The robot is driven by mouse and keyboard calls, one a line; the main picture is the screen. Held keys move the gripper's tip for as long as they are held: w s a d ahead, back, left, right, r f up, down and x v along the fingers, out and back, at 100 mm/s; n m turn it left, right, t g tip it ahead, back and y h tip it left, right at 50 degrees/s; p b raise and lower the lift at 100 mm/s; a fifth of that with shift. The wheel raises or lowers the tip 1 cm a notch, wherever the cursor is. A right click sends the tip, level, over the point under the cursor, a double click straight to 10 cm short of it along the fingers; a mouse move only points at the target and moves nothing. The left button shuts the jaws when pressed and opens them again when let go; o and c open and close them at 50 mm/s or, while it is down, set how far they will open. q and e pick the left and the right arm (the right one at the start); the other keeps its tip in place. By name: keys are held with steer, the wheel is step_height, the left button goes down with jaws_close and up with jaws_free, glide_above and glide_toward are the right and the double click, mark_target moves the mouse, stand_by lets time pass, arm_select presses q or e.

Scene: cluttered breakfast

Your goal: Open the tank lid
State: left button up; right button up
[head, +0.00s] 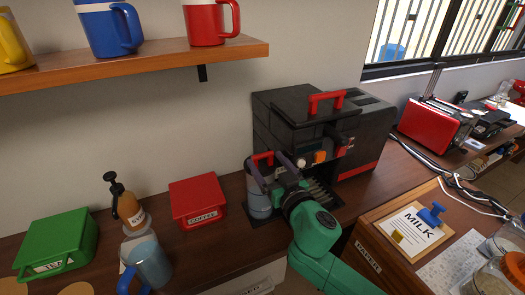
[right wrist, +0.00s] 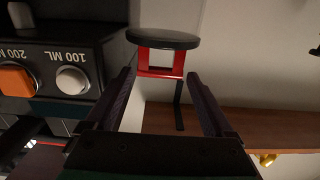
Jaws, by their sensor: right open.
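The tank (head: 258,206) is a greyish cylinder at the left side of the black coffee machine (head: 300,140). Its lid (right wrist: 163,38) is a dark round disc with a red handle (right wrist: 160,72), shown upside down in the right wrist view. The handle (head: 263,157) also shows in the head view. My right gripper (head: 266,162) is open, its fingers to either side of the handle, not closed on it. Whether the fingertips reach past the handle is unclear. The disc is partly hidden by the gripper in the head view. My left gripper is not in view.
Machine buttons, one marked 100 ML (right wrist: 71,80), are close beside the gripper. A red coffee box (head: 197,198), a syrup bottle (head: 130,210) and a glass jug (head: 150,265) stand to the left. A shelf (head: 150,66) with mugs is above.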

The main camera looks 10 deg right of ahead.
mark_target(263, 156)
steer(key=x, duration=0.3)
steer(key=shift+w+a, duration=0.1)
steer(key=shift+w, duration=0.15)
jaws_close()
steer(key=r+g+p, duration=0.1)
steer(key=p, duration=0.5)
steer(key=w+r+g+h+p, duration=0.1)
steer(key=r+p, duration=0.1)
steer(key=p, duration=0.5)
steer(key=shift+a+r+g, duration=0.1)
steer(key=shift+a+g, duration=0.05)
steer(key=shift+g, duration=0.25)
steer(key=w+g+p, duration=0.1)
steer(key=p, duration=0.4)
steer(key=w+g+h+p, duration=0.1)
steer(key=g+p, duration=0.1)
steer(key=p, duration=0.3)
steer(key=shift+a+r+p, duration=0.1)
steer(key=shift+a+p, duration=0.25)
steer(key=shift+p, duration=0.05)
steer(key=shift+w+g+p, duration=0.1)
steer(key=shift+g+p, duration=0.35)
steer(key=shift+g, duration=0.05)
steer(key=shift+f, duration=0.25)
jaws_free()
